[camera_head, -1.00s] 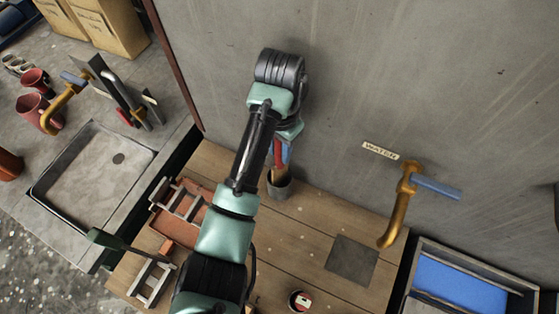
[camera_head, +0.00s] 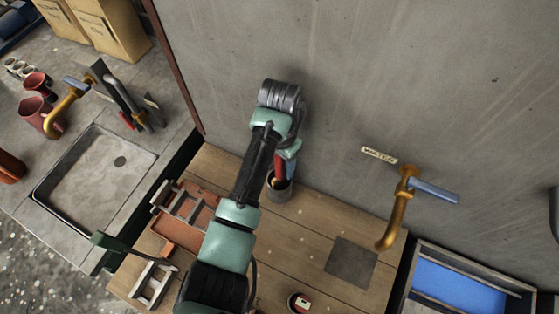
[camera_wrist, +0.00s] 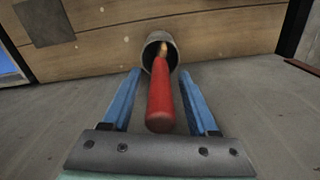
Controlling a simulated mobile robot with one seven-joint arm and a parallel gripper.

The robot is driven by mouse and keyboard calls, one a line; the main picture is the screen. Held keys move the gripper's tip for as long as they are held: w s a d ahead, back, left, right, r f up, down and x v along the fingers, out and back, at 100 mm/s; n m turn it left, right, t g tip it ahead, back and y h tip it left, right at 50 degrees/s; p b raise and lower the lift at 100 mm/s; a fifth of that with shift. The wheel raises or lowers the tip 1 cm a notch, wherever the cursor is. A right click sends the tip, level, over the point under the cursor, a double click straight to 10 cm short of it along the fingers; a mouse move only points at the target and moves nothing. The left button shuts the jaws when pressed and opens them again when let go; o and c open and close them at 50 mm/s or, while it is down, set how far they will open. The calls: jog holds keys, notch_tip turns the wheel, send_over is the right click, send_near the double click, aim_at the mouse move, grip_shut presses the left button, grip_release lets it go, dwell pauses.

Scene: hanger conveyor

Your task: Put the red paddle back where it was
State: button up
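The red paddle stands in a grey cup, and its red handle (camera_wrist: 161,95) sticks up out of the cup (camera_wrist: 150,42). A light brown part shows at the cup's mouth; the rest is hidden inside. In the head view the red handle (camera_head: 280,168) and the grey cup (camera_head: 279,193) are at the back edge of the wooden bench, by the wall. My gripper (camera_wrist: 159,72) has blue fingers, one on each side of the handle. A gap shows between each finger and the handle, so it is open around it. It also shows in the head view (camera_head: 286,170), partly hidden by my arm.
A brown tap (camera_head: 398,212) with a blue lever is on the wall at right, under a label. A reddish tray (camera_head: 182,232) with white racks lies left of my arm. A small round container (camera_head: 299,302) is at the front.

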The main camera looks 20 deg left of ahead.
jog(key=shift+r, duration=0.15)
notch_tip(320, 180, up, 10)
jog(key=shift+r+p, duration=0.2)
jog(key=shift+p, duration=0.85)
jog(key=shift+r+p, duration=0.75)
jog(key=shift+r, duration=0.1)
